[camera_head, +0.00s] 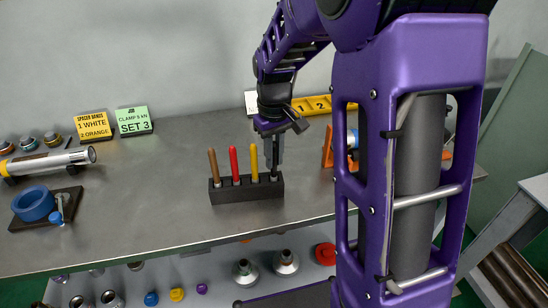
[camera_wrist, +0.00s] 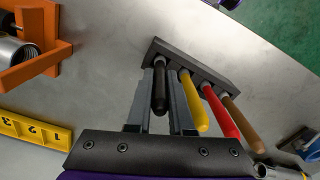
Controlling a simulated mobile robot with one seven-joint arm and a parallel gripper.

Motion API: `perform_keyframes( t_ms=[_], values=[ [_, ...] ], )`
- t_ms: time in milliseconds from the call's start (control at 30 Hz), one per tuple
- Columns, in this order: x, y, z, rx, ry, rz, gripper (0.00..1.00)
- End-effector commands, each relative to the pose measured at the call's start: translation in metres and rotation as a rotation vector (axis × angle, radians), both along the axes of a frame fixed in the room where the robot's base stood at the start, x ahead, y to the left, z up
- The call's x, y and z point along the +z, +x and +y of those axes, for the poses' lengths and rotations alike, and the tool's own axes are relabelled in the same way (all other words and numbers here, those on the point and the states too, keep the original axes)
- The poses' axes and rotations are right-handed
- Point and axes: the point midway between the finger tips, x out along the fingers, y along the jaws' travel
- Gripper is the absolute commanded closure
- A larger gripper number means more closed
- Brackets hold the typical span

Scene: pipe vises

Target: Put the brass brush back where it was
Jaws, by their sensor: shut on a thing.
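A dark rack (camera_head: 228,196) stands on the grey bench with a row of upright handles: brown (camera_head: 213,163), red (camera_head: 234,162), yellow (camera_head: 254,160), and a black handle at the right end. My gripper (camera_head: 273,160) is at that right end, pointing down. In the wrist view the black handle (camera_wrist: 160,92) lies between my two fingers (camera_wrist: 160,80), which are shut on it. Its far end meets the rack, seemingly in the end slot; how deep it sits is hidden. Which handle belongs to the brass brush cannot be told, as the brush ends are not visible.
A yellow numbered strip (camera_head: 312,105) and an orange vise (camera_head: 328,147) are behind and right of the rack. Yellow (camera_head: 94,125) and green (camera_head: 134,121) signs, a pipe (camera_head: 52,161) and a blue ring (camera_head: 34,203) are at left. The bench between is clear.

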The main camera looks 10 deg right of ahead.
Motion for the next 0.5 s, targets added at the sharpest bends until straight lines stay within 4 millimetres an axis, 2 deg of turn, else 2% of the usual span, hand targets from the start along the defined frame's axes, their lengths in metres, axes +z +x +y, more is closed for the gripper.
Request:
perform_keyframes(
  t_ms=[267, 300, 467, 500],
  values=[
    [-0.0029, 0.0001, 0.0000, 0.000, 0.000, 0.000, 1.00],
    [-0.0031, 0.0001, 0.0000, 0.000, 0.000, 0.000, 0.79],
    [-0.0023, 0.0001, 0.0000, 0.000, 0.000, 0.000, 0.50],
    [-0.0022, 0.0001, 0.0000, 0.000, 0.000, 0.000, 0.50]
  ],
)
